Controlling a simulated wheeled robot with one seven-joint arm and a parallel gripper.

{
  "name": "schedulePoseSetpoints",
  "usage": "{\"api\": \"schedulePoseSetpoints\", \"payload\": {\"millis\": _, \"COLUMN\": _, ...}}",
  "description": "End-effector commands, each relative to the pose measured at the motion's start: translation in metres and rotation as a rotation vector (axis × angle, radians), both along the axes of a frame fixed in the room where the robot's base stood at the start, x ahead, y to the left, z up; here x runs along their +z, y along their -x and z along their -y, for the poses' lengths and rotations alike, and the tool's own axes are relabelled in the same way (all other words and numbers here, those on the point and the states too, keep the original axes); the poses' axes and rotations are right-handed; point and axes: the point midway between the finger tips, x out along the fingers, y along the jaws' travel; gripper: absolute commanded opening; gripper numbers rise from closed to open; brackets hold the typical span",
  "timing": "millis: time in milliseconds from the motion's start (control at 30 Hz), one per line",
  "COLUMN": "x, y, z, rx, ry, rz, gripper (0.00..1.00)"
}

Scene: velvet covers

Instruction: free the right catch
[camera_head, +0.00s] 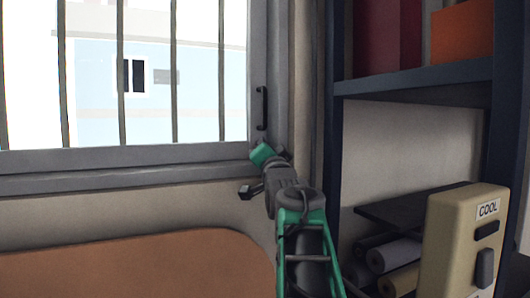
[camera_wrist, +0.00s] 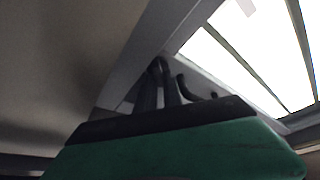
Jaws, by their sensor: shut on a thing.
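The barred window's grey frame (camera_head: 200,158) fills the left of the head view. My arm reaches up to its lower right corner, and my gripper (camera_head: 282,151) is there, partly hidden by its own green hand. In the wrist view my gripper (camera_wrist: 160,85) shows as dark fingers close together against the grey frame (camera_wrist: 190,38). It is shut on the right catch, which is mostly hidden by the fingers and hand and cannot be told apart clearly. A slim black curved piece (camera_wrist: 187,90) shows just right of the fingers.
A black upright handle (camera_head: 262,107) is on the frame just above my gripper. A dark blue shelf unit (camera_head: 415,78) stands close on the right, with a beige box marked COOL (camera_head: 455,240) below. A brown rounded panel (camera_head: 140,268) lies at lower left.

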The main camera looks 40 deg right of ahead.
Motion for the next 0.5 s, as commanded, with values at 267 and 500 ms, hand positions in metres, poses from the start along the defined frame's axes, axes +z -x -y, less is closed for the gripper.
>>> {"api": "schedulePoseSetpoints", "payload": {"millis": 267, "x": 0.0014, "y": -0.0002, "z": -0.0015, "rx": 0.003, "ry": -0.249, "rz": 0.076, "gripper": 0.0}}
{"api": "schedulePoseSetpoints", "payload": {"millis": 500, "x": 0.0018, "y": 0.0, "z": -0.0004, "rx": 0.002, "ry": -0.464, "rz": 0.139, "gripper": 0.0}}
